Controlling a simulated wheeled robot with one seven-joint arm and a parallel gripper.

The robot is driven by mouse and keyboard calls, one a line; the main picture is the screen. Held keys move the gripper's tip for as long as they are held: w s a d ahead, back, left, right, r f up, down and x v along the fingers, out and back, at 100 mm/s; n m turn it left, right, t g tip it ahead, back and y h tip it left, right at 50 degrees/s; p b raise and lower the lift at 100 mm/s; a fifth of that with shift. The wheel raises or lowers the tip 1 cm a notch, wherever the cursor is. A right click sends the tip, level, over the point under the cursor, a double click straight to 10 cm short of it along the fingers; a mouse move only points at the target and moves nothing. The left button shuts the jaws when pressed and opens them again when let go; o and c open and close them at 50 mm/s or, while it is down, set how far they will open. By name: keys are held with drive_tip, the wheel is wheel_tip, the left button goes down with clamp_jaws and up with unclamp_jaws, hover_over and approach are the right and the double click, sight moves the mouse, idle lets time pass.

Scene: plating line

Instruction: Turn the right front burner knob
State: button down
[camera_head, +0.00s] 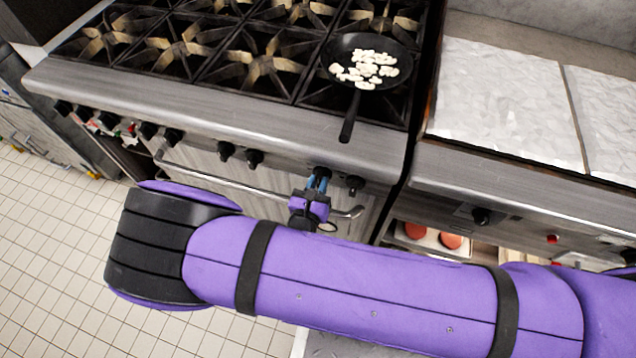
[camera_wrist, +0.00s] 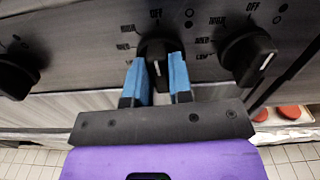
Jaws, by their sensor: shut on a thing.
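The stove's front panel carries a row of black knobs. My gripper (camera_head: 319,180) is in front of the second knob from the right end (camera_head: 322,171). In the wrist view its two blue fingers (camera_wrist: 157,78) are shut on this black knob (camera_wrist: 154,50), one on each side. A white mark shows low on the knob's face, and OFF is printed above it. The rightmost knob (camera_head: 355,184) stands free to the right of my gripper; it also shows in the wrist view (camera_wrist: 248,58).
A black pan (camera_head: 340,80) with pale pieces sits on the right front burner, its handle pointing toward the front edge above my gripper. An oven door handle (camera_head: 230,188) runs below the knobs. Another knob (camera_wrist: 16,76) is left of my fingers. A flat-topped unit (camera_head: 500,95) stands at right.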

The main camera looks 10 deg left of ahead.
drive_tip(key=n, duration=0.4)
drive_tip(key=shift+a, duration=0.1)
drive_tip(key=shift+f+n, duration=0.1)
drive_tip(key=shift+n, duration=1.8)
drive_tip(key=c, duration=1)
unclamp_jaws()
drive_tip(key=shift+s+a, duration=0.1)
drive_tip(key=shift+s, duration=0.05)
drive_tip(key=s, duration=1)
drive_tip(key=shift+s+a, duration=0.3)
drive_tip(key=shift+a, duration=0.1)
